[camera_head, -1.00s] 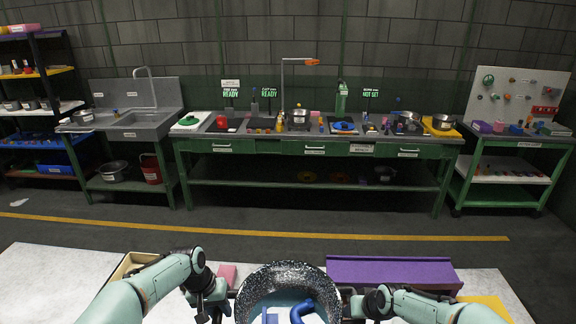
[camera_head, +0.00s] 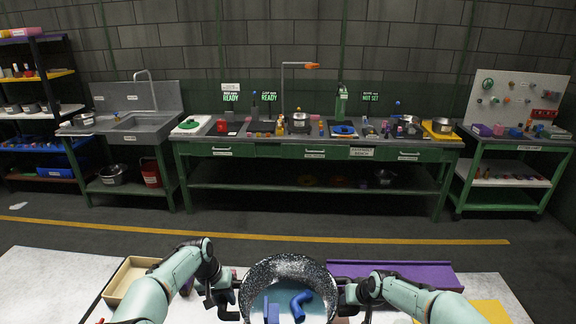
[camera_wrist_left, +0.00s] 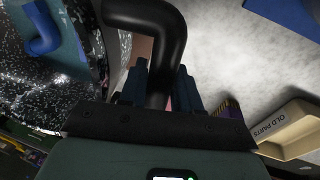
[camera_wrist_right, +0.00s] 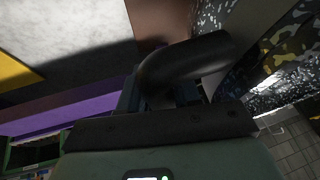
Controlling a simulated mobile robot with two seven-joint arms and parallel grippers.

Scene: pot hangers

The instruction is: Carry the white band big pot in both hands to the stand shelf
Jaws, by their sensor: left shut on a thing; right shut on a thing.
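The big pot (camera_head: 268,267) has a dark, white-speckled wall and is at the bottom centre of the head view; no white band can be made out. My left gripper (camera_head: 222,297) is shut on its left black handle, which shows in the left wrist view (camera_wrist_left: 160,45). My right gripper (camera_head: 352,293) is shut on the right handle, seen in the right wrist view (camera_wrist_right: 190,60). Blue pieces (camera_head: 300,304) lie inside the pot. The pot's underside is hidden. I cannot tell which rack or shelf is the stand shelf.
A white-topped table (camera_head: 62,280) is below, with a tan tray (camera_head: 125,280) and a purple piece (camera_head: 390,270). Dark floor (camera_head: 350,217) lies open beyond it. A green workbench (camera_head: 310,168), a sink (camera_head: 140,122), a left rack (camera_head: 40,90) and a right cart (camera_head: 515,165) stand along the back.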

